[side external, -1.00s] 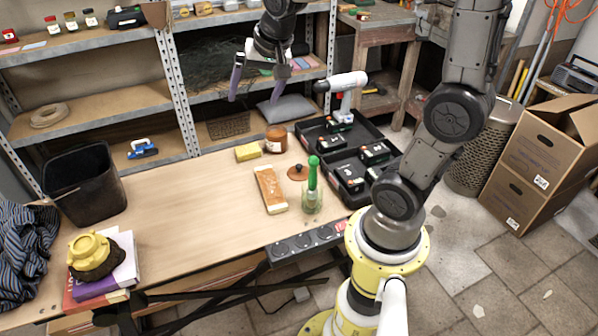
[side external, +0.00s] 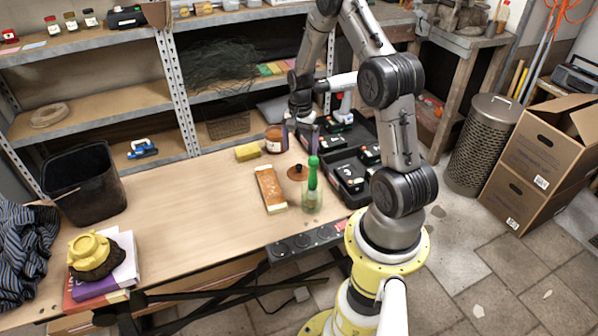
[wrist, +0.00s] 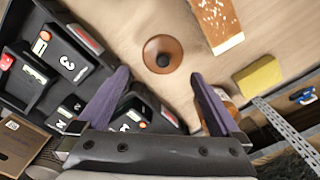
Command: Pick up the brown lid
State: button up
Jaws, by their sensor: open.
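My gripper (wrist: 158,78) is open and empty, with purple fingers. In the side view my gripper (side external: 298,138) hangs above the back of the bench, behind the lid and near the brown jar (side external: 275,139). The fingers are partly hard to make out there.
A black tray (side external: 335,200) with several battery packs lies right of the lid. A brown-and-white block (side external: 270,188) and a yellow sponge (side external: 248,152) lie to the left. A drill (side external: 345,90) stands at the back. The bench's left middle is clear.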

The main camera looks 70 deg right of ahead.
aim_at(299, 166)
jog(key=f, duration=0.8)
jog(key=shift+w+d+f, duration=0.2)
jog(key=shift+w+f, duration=0.05)
jog(key=shift+w, duration=0.05)
jog(key=c, duration=1.2)
jog(key=shift+s+a+f, duration=0.1)
grip_shut()
